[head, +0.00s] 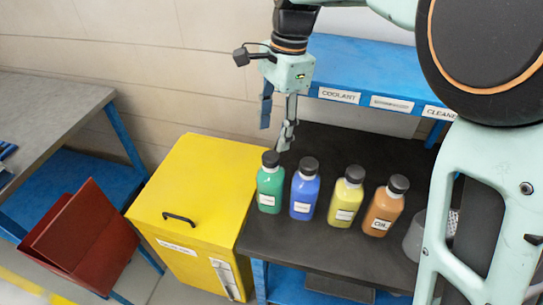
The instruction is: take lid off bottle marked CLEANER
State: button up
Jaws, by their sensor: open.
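Several bottles with black lids stand upright in a row on the dark bench top (290,245): a green bottle (270,187), a blue bottle (304,190), a yellow bottle (346,197) and an orange bottle (383,207). Each has a small white label. The orange one's label seems to read OIL; the others are too small to read, so I cannot tell which bottle is marked CLEANER. All lids are on.
A blue shelf (365,70) behind the bench carries labels COOLANT and CLEANER, the latter partly covered by my arm. A yellow cabinet (195,190) stands left of the bench. A grey container (415,238) is right of the orange bottle. Bare bench lies in front of the bottles.

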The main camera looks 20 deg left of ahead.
aim_at(271, 156)
jog(key=shift+s+a+f, duration=0.1)
jog(key=shift+s+f, duration=0.05)
jog(key=shift+f, duration=0.9)
jog(key=shift+s+f, duration=0.2)
jog(key=shift+f, duration=0.8)
jog(key=shift+s+a+f, duration=0.1)
jog(key=shift+s+f, duration=0.05)
jog(key=shift+f, duration=0.9)
jog(key=shift+d, duration=0.1)
jog(key=shift+c, duration=0.4)
jog(key=c, duration=0.7)
